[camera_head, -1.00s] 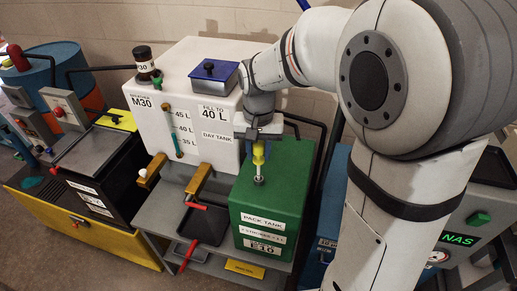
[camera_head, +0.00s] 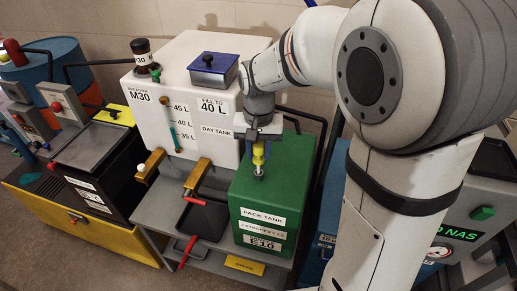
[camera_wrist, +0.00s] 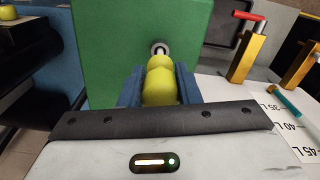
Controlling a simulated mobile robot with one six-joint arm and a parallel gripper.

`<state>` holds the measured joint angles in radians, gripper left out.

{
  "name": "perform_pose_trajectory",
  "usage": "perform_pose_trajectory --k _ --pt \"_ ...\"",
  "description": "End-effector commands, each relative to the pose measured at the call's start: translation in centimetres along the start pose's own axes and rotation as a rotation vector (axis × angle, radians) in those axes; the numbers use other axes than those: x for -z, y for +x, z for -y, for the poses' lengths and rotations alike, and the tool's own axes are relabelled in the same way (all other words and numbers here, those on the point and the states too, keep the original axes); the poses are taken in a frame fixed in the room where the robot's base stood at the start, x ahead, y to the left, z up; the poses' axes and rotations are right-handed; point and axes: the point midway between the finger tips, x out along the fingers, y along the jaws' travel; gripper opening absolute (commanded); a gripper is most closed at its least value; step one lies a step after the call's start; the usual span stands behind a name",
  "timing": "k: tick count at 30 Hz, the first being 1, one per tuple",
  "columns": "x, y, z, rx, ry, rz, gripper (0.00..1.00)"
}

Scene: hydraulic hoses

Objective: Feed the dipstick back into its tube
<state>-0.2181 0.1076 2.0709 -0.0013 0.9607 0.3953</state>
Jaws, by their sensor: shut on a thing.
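The dipstick's yellow handle (camera_head: 258,155) is clamped between the fingers of my gripper (camera_head: 260,143), above the green pack tank (camera_head: 285,185). The handle also shows large in the wrist view (camera_wrist: 160,82), between my two blue-grey fingers. The tube mouth (camera_head: 259,174) is a small metal ring on the tank top, directly under the handle. The ring also shows just past the handle's end in the wrist view (camera_wrist: 160,46). Only a short gap separates handle and ring. The rod is barely visible, and its depth in the tube cannot be seen.
A white day tank (camera_head: 190,95) with a blue cap (camera_head: 210,68) stands close to the left and behind. Brass taps with red levers (camera_head: 197,180) stick out over a dark tray (camera_head: 203,217). A blue cabinet (camera_head: 328,205) stands right of the green tank.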

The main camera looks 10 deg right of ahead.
Motion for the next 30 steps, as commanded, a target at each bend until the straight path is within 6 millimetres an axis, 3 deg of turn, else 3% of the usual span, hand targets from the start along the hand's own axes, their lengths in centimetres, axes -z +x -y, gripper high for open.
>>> perform_pose_trajectory --k 30 --pt "0.0 2.7 0.0 0.0 0.0 0.0 0.0"
